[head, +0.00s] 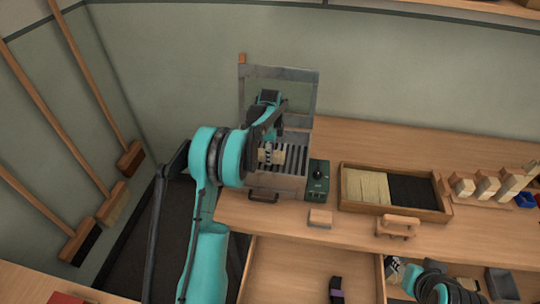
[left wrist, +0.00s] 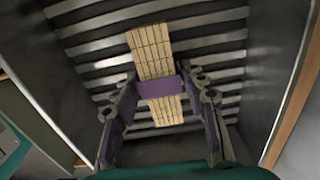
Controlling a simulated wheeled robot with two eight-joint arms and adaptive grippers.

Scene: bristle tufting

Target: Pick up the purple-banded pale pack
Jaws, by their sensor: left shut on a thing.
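The purple-banded pale pack (left wrist: 153,52) is a long bundle of pale strips with a purple band (left wrist: 155,87) round its middle. My left gripper (left wrist: 161,93) is shut on it at the band, one finger on each side. The pack is over the dark slatted rack inside an open metal box; I cannot tell whether it touches the slats. In the head view the pale pack (head: 277,157) shows in the box, partly hidden by my left gripper (head: 266,150). My right arm is at the lower right, and its fingertips cannot be made out.
The metal box (head: 284,182) has a raised clear lid (head: 302,92) and walls close round my left gripper. A green control box (head: 318,181) stands to its right. A wooden tray (head: 440,212) holds pale and black bristles. An open drawer (head: 285,270) holds a dark purple-banded pack (head: 335,284).

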